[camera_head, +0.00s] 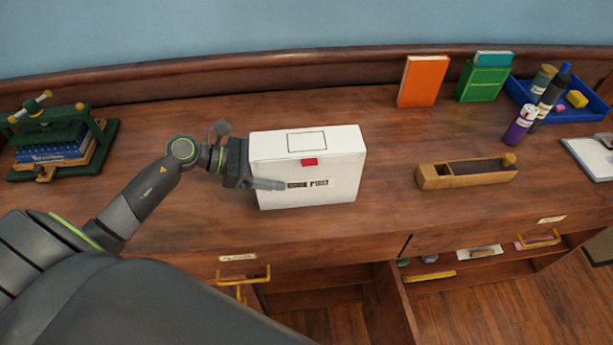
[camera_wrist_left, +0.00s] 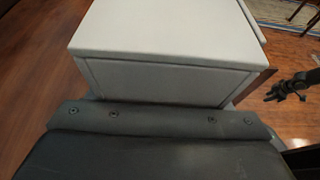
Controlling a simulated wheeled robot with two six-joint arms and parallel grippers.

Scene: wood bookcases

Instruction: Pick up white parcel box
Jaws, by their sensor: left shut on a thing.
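The white parcel box (camera_head: 335,165) is upright at the middle of the wooden desk top, with a red tab and dark print on its front. My left gripper (camera_head: 262,184) comes from the left and is shut on the box's left end, one finger lying along the front face. Whether the box's underside touches the desk is not clear. In the left wrist view the pale box (camera_wrist_left: 165,50) fills the space just beyond my gripper; its fingertips are hidden there. A small dark gripper, apparently my right one (camera_wrist_left: 290,88), shows at that view's right edge; its jaws are unclear.
A wooden plane (camera_head: 465,174) lies right of the box. Behind it stand an orange book (camera_head: 421,80) and a green box (camera_head: 482,82). A blue tray (camera_head: 590,108) and purple bottle (camera_head: 519,127) are at right. A green press (camera_head: 60,140) stands left. Drawers below are open.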

